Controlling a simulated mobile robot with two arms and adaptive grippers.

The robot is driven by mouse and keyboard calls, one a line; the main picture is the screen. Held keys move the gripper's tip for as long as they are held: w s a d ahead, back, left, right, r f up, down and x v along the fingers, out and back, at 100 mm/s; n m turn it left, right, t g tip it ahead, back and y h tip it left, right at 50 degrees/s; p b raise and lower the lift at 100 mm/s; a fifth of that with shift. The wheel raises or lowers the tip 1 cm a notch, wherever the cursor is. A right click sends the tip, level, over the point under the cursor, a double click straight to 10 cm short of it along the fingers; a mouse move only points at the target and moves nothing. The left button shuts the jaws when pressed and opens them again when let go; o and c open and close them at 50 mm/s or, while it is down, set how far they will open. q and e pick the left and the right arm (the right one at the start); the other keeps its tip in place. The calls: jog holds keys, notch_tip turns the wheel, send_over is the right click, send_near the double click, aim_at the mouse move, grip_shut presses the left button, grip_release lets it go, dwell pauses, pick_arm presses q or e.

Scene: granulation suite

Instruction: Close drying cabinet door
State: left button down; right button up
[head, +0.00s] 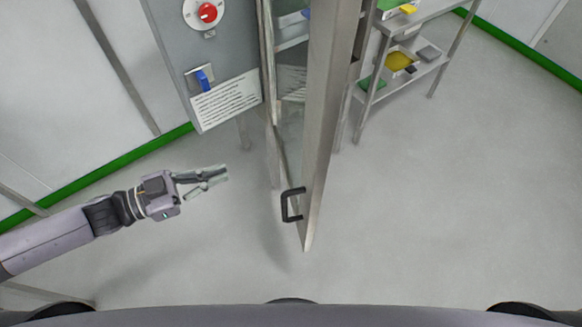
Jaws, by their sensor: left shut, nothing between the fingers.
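The drying cabinet door (322,130) stands wide open in the middle of the head view, its edge turned towards me. A black handle (291,205) sits low on its left face. The cabinet's grey front panel (170,40) is to the left of the door, and part of the shelved inside shows between them. My left gripper (222,177) is shut and empty. It is left of the handle, apart from it, with its fingers pointing right. My right gripper is not in view.
The panel carries a red knob (208,13), a blue switch (203,79) and a printed label (226,100). A metal shelf rack (408,78) with yellow and green items stands behind the door on the right. The floor (440,210) at right is clear.

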pick_arm(q)
jog(key=s+d+r+m+g+h, duration=0.1)
jog(key=s+d+r+g+h, duration=0.15)
jog(key=s+r, duration=0.3)
jog(key=p, duration=0.5)
send_near(308, 172)
jog(key=shift+g+y, duration=0.25)
jog(key=shift+y, duration=0.1)
jog(key=x, duration=0.6)
jog(key=shift+w+r, duration=0.15)
jog(key=shift+r, duration=0.25)
jog(key=shift+w+d+f, duration=0.1)
jog(key=shift+d+f, duration=0.05)
jog(key=shift+d, duration=0.35)
jog(key=shift+d, duration=0.1)
